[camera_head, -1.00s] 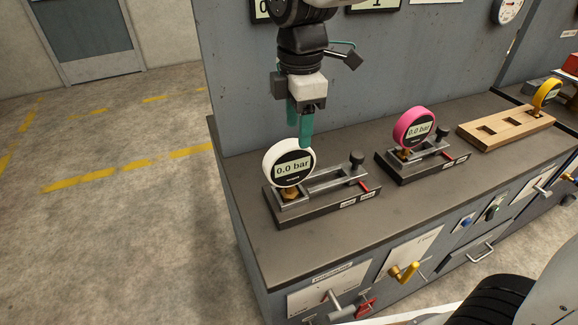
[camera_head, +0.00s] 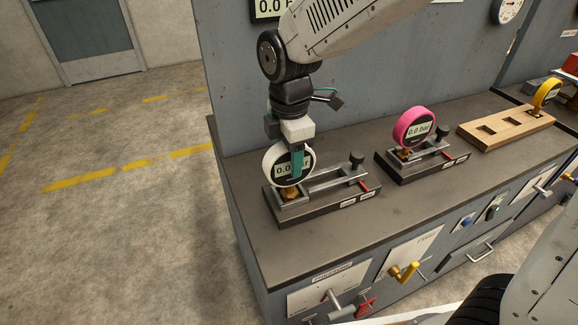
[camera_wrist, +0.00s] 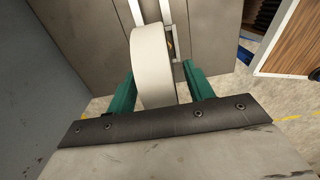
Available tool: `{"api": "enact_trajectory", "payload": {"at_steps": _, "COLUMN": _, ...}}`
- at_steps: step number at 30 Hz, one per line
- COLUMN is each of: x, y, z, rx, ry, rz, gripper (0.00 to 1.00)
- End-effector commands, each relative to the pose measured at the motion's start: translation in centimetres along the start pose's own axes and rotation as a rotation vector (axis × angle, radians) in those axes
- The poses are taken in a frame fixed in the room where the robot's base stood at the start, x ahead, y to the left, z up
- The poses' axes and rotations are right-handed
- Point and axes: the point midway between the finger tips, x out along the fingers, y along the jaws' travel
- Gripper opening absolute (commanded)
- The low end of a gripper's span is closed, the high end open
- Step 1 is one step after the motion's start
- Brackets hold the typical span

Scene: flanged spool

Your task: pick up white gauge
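The white gauge (camera_head: 271,163) stands upright on the metal fixture (camera_head: 322,184) at the left of the bench, its brass fitting in the fixture's left end. Its dial faces the head camera and is partly hidden by a teal finger. My gripper (camera_head: 289,163) points down over the gauge, with one finger in front of the dial. In the wrist view the gauge's white rim (camera_wrist: 153,65) lies between the two teal fingers of my gripper (camera_wrist: 160,85). Gaps show on both sides of it, clearer on the right, so the fingers are open around it.
A pink gauge (camera_head: 404,126) stands on a second fixture to the right. Farther right, a yellow gauge (camera_head: 545,92) stands on a wooden block (camera_head: 507,128) with square holes. A grey wall panel (camera_head: 235,75) rises close behind the gripper. The bench's front strip is clear.

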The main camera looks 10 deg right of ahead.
Motion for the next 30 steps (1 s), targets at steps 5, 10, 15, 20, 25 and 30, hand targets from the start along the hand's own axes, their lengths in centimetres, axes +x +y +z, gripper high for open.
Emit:
{"api": "enact_trajectory", "payload": {"at_steps": 5, "x": 0.0, "y": 0.0, "z": 0.0, "rx": 0.000, "ry": 0.000, "rz": 0.000, "gripper": 0.03}}
{"api": "enact_trajectory", "payload": {"at_steps": 10, "x": -0.1, "y": 0.0, "z": 0.0, "rx": 0.000, "ry": 0.000, "rz": 0.001, "gripper": 0.00}}
{"api": "enact_trajectory", "payload": {"at_steps": 15, "x": -0.2, "y": 0.0, "z": 0.0, "rx": 0.000, "ry": 0.000, "rz": 0.001, "gripper": 0.00}}
{"api": "enact_trajectory", "payload": {"at_steps": 20, "x": -1.2, "y": 0.0, "z": 0.0, "rx": 0.000, "ry": 0.001, "rz": 0.003, "gripper": 0.00}}
{"api": "enact_trajectory", "payload": {"at_steps": 25, "x": -3.4, "y": 0.1, "z": 0.0, "rx": 0.000, "ry": 0.001, "rz": 0.004, "gripper": 0.00}}
{"api": "enact_trajectory", "payload": {"at_steps": 30, "x": -3.9, "y": -3.0, "z": 0.3, "rx": 0.000, "ry": 0.001, "rz": 0.002, "gripper": 0.00}}
